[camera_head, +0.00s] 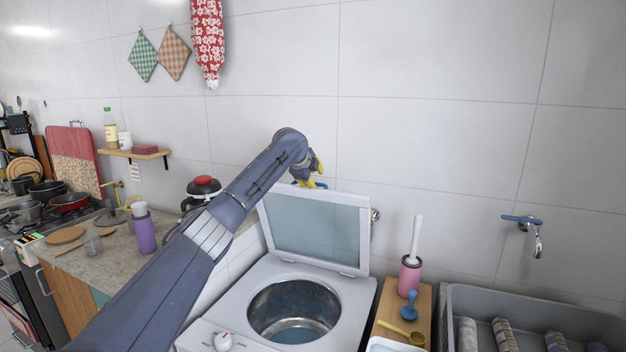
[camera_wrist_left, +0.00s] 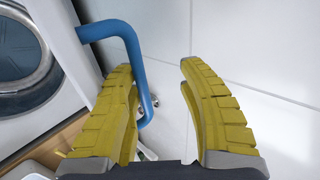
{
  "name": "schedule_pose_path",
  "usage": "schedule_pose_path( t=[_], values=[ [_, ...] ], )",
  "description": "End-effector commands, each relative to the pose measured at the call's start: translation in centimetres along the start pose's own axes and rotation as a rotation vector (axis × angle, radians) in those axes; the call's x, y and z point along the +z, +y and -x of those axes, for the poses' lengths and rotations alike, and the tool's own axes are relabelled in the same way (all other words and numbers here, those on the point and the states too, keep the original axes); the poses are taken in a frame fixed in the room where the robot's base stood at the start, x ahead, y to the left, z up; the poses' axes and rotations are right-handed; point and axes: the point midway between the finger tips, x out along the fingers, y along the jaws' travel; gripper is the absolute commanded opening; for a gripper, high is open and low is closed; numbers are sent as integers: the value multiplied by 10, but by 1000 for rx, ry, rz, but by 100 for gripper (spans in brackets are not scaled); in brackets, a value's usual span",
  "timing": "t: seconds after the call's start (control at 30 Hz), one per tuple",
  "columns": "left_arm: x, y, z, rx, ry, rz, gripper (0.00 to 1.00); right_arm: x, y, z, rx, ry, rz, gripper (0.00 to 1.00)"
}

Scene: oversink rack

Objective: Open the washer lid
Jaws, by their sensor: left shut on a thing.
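The washer (camera_head: 355,295) is white, with its round drum opening (camera_head: 295,310) uncovered. Its lid (camera_head: 315,232), with a bluish pane, stands raised at the back, close to upright and leaning toward the wall. A blue handle (camera_head: 322,186) sits at the lid's top edge, partly hidden by my gripper; it shows as a bent bar in the left wrist view (camera_wrist_left: 134,60). My left gripper (camera_head: 316,172), with yellow fingers, is at the handle and shut on it. In the wrist view the handle runs against the left-hand finger. My right gripper is not in view.
A grey sink (camera_head: 450,310) is at far right, below a tap (camera_head: 537,243). A purple bottle (camera_head: 144,233) stands on the left counter. The tiled wall is close behind the lid.

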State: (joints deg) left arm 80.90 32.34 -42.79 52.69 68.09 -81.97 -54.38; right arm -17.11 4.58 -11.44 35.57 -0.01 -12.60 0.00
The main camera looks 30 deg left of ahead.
Motion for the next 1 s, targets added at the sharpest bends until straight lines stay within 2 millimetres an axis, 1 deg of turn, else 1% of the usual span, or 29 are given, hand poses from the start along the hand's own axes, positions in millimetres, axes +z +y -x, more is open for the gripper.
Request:
schedule_pose_path(
  t=[0.03, 0.23, 0.37, 0.47, 0.57, 0.73, 0.8, 1.0],
  values=[
    [-1, 11, -11, 18, -3, -2, 21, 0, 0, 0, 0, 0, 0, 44],
    [-2, 11, -9, 18, -2, -2, 21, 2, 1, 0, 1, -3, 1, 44],
    [-2, 11, 0, 17, -1, -2, 21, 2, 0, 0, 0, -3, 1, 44],
    [-3, 9, 13, 13, 1, -3, 21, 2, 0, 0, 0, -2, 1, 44],
    [-2, 7, 31, 8, 1, -4, 21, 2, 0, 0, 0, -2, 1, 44],
    [-3, 0, 68, -7, 4, -2, 21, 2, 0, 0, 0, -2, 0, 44],
    [-2, 0, 80, -7, 1, -2, 21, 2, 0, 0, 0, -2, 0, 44],
    [-1, 0, 108, -7, 0, -2, 21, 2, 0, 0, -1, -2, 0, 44]
  ],
)
